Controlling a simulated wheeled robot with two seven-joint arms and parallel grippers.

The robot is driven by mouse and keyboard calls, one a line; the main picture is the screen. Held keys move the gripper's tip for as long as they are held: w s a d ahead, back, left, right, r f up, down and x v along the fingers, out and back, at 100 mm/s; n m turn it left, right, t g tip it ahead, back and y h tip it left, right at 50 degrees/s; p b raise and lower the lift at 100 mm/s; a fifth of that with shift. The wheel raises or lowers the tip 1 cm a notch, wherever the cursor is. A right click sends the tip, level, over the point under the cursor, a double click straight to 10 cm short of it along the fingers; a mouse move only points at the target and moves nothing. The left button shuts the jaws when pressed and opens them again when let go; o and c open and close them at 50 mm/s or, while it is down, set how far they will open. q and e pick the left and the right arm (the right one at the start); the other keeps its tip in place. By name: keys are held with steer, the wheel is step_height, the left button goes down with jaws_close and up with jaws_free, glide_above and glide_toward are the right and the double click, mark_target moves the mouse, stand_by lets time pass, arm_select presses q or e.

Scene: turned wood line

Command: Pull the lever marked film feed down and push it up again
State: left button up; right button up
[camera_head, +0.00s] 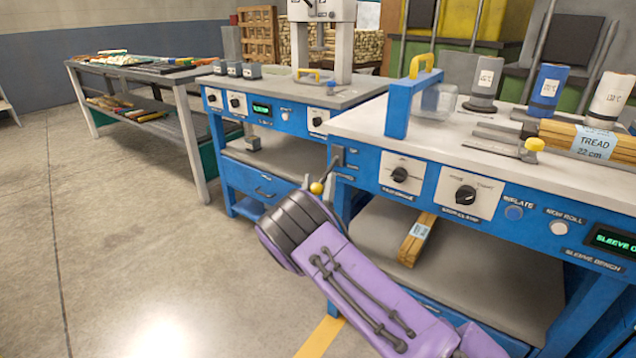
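A short lever with a yellow ball knob (316,188) sticks out from a dark bracket at the left end of the blue sleeve bench (385,140). Its rod slants down and left from the bracket. Small label plates beside it are too small to read. My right arm, purple with a dark ribbed wrist (290,232), reaches in from the lower right. The wrist end lies just below and left of the knob in the picture. The fingers of my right gripper are hidden, so I cannot tell whether they touch the knob. My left gripper is not in view.
The sleeve bench has two black dials (466,195), buttons and a green display (612,241). A wood bundle (416,240) lies on its lower shelf. Another blue bench (262,185) stands behind left, with a grey table (150,72) beyond. The floor at left is clear.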

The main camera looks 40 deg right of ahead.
steer(key=shift+a+r, duration=0.1)
steer(key=shift+r, duration=0.2)
steer(key=shift+a+f, duration=0.1)
steer(key=shift+a, duration=0.05)
steer(key=v, duration=1)
steer(key=shift+f, duration=0.2)
